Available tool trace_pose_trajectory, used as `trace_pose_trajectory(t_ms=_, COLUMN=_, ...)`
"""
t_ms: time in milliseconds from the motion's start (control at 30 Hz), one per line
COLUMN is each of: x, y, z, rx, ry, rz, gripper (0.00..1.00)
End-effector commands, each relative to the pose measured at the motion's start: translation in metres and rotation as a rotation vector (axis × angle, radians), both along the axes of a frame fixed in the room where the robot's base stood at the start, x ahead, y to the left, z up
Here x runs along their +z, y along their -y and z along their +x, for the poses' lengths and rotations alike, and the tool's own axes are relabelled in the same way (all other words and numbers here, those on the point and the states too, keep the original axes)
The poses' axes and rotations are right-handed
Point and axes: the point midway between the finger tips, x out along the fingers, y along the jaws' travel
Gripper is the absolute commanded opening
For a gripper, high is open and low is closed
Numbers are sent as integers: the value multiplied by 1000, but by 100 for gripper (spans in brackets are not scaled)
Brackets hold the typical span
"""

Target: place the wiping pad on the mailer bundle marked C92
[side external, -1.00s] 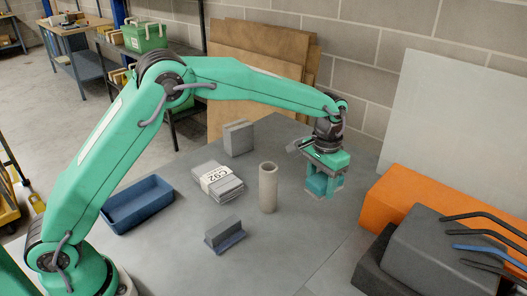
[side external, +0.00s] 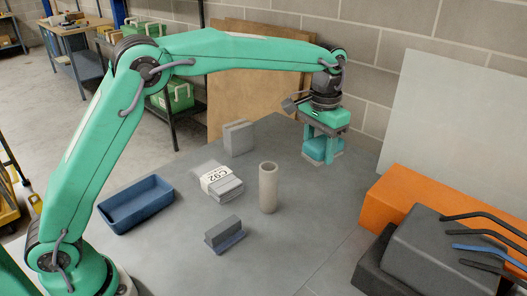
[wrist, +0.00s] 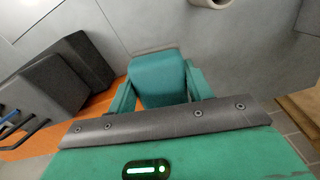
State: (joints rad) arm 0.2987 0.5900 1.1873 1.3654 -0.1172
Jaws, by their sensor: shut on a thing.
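The wiping pad (side external: 321,150) is a teal block between the fingers of my gripper (side external: 323,157). My gripper is shut on it, at the far right part of the grey table. In the wrist view the pad (wrist: 158,78) sits between the two green fingers. The mailer bundle (side external: 228,190) is a flat grey stack with a white band whose marking looks like C92. It lies on the table to the left of and nearer than my gripper, with nothing on top. The bundle does not show in the wrist view.
A beige upright tube (side external: 268,188) stands between the bundle and the right side. A grey block (side external: 238,138) stands behind the bundle. A blue tray (side external: 136,205) is left. A grey piece with a blue base (side external: 224,236) is in front. An orange box (side external: 400,206) is right.

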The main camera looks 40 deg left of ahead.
Motion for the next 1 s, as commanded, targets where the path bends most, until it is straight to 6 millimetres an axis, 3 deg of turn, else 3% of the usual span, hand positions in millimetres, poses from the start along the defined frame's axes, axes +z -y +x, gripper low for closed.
trace_pose_trajectory(t_ms=467, x=7, y=-63, z=-27, rx=58, ry=2, rz=0, gripper=28)
trace_pose_trajectory(t_ms=800, x=6, y=-134, z=-79, rx=128, ry=2, rz=0, gripper=28)
trace_pose_trajectory(t_ms=1000, x=2, y=-160, z=-106, rx=157, ry=2, rz=0, gripper=28)
